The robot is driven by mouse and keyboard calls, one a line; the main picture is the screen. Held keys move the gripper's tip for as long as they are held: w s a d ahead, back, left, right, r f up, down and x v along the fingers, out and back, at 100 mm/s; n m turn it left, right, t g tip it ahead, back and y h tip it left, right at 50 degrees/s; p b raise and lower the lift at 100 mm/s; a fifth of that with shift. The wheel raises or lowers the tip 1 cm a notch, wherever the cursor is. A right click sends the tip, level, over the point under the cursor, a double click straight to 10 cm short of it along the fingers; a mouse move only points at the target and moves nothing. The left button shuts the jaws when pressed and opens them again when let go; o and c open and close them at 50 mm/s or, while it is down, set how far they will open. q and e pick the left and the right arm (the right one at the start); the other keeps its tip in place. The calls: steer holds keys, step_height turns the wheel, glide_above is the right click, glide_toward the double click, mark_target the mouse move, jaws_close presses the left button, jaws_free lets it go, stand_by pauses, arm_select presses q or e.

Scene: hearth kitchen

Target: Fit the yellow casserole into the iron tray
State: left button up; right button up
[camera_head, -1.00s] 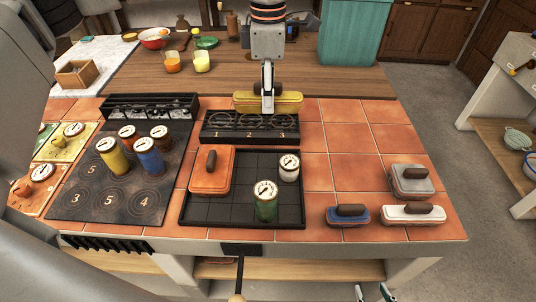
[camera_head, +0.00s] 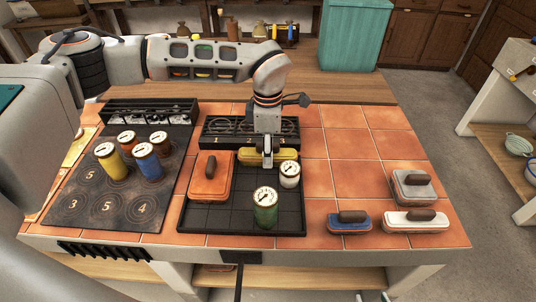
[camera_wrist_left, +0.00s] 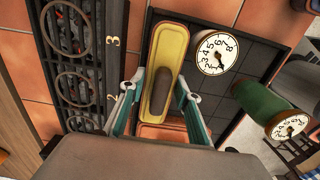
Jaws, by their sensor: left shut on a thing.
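The yellow casserole (camera_head: 287,154), with a dark handle, is at the back edge of the iron tray (camera_head: 222,217), between the orange casserole and the white-topped canister. My left gripper (camera_head: 268,160) is shut on it from above. In the left wrist view the casserole (camera_wrist_left: 172,42) lies lengthwise between the fingers, along the tray's edge. I cannot tell whether its base touches the tray floor. The tray also holds an orange casserole (camera_head: 210,180), a white canister (camera_head: 290,176) and a green canister (camera_head: 265,210). Only the fingertips of my right gripper (camera_head: 372,297) show at the bottom edge, apart.
A black burner unit (camera_head: 225,130) stands just behind the tray. A dark hob (camera_head: 95,213) with several canisters is at the left. Blue (camera_head: 348,225), white (camera_head: 412,224) and grey (camera_head: 413,186) casseroles sit at the right. Tiles right of the tray (camera_head: 335,175) are clear.

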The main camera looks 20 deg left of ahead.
arm_select(q)
steer(key=shift+f, duration=0.6)
steer(key=shift+f, duration=0.1)
steer(key=o, duration=1.4)
steer(key=shift+f, duration=0.1)
step_height(320, 180, up, 12)
steer(key=shift+r, duration=0.2)
